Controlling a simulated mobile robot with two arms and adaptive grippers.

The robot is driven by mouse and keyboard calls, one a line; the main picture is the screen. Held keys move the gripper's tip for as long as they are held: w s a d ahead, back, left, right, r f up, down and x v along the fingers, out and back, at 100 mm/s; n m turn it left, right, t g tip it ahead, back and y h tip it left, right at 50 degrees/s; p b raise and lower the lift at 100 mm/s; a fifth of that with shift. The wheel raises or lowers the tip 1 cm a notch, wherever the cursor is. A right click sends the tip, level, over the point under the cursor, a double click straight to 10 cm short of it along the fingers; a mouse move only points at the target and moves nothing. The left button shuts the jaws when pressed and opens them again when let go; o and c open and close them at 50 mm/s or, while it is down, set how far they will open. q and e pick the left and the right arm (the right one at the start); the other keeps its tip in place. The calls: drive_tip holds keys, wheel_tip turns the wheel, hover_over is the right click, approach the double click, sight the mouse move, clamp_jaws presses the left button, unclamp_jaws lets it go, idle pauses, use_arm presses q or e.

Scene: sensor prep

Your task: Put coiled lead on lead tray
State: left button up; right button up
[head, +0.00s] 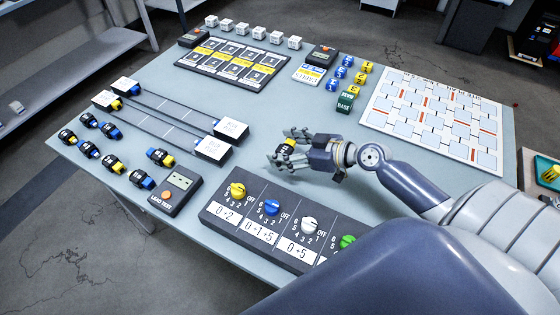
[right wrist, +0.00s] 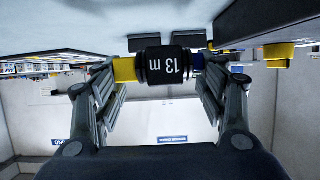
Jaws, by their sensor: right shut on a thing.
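My right gripper (head: 284,148) is above the blue-grey table, shut on a coiled lead (head: 287,146). In the right wrist view the held lead (right wrist: 168,66) is a black roll marked "13 m", upside down, with a yellow end at left and a dark blue end at right. It lies between the two fingers. Several similar coiled leads, such as one at the table's left edge (head: 67,137), lie on the table. No tray is clearly labelled as the lead tray; a tray-like surface (head: 530,185) shows in part at the right edge with a yellow item on it. My left gripper is out of view.
A lead test box (head: 181,185) stands at the front left. A dark panel with coloured knobs (head: 250,232) lies at the front. Two long-railed fixtures (head: 170,118), a grid panel (head: 231,63), small blocks (head: 345,101) and a white board (head: 432,118) take up other areas. The table's middle is fairly clear.

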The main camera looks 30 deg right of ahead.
drive_tip(key=shift+f, duration=0.45)
wheel_tip(320, 180, down, 3)
drive_tip(key=shift+f, duration=0.4)
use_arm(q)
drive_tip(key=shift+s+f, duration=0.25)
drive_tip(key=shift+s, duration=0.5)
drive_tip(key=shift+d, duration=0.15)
use_arm(e)
drive_tip(key=shift+f+b, duration=0.15)
drive_tip(key=shift+b, duration=0.25)
drive_tip(key=o, duration=1.1)
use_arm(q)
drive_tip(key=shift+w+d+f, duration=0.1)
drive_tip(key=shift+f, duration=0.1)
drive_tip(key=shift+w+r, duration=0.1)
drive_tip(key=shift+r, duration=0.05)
